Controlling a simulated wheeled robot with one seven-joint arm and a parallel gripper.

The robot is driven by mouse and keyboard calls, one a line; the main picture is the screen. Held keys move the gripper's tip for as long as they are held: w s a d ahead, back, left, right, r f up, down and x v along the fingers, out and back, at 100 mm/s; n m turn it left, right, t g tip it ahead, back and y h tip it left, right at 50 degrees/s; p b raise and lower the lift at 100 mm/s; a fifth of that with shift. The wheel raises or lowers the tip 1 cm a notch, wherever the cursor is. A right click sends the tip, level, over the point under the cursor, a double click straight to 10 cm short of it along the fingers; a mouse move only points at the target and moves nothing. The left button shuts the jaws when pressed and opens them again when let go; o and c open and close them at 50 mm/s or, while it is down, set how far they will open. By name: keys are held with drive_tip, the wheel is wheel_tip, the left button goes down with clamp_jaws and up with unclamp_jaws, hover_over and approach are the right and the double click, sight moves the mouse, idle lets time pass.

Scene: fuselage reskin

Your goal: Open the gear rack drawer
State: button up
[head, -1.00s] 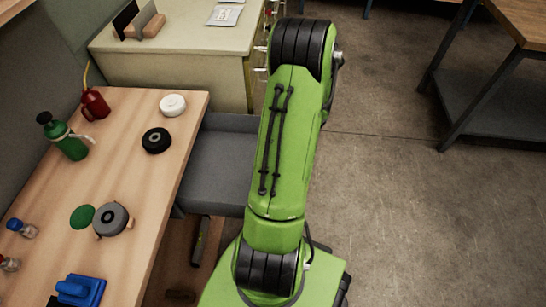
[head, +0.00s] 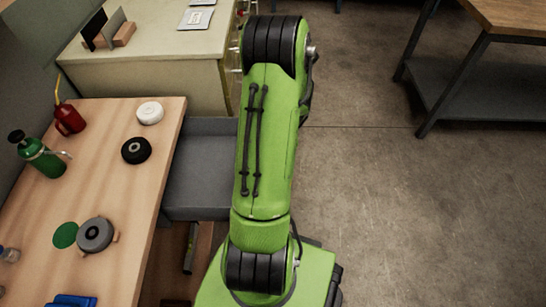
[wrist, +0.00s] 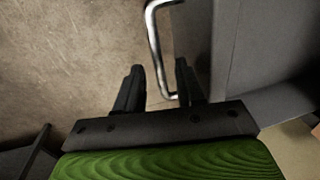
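The grey drawer (head: 200,172) sticks out from under the wooden workbench, pulled out, and its visible inside looks empty. My green arm hides its right end and front in the head view. The handle's bar lies between the fingertips, with visible gaps on both sides. My gripper is hidden behind the arm in the head view.
The workbench (head: 120,200) holds a red oil can (head: 69,119), a green bottle (head: 40,156), a black ring (head: 136,150), a white ring (head: 150,112) and a grey round part (head: 95,235). A cream cabinet (head: 150,70) stands behind. Open floor (head: 370,220) lies right, before a dark-framed table (head: 485,85).

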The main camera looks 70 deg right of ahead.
wheel_tip(320, 180, up, 15)
drive_tip(key=s+p, duration=0.2)
drive_tip(key=p, duration=0.3)
drive_tip(key=shift+s+d, duration=0.3)
drive_tip(key=shift+d, duration=0.15)
drive_tip(key=shift+f, duration=0.1)
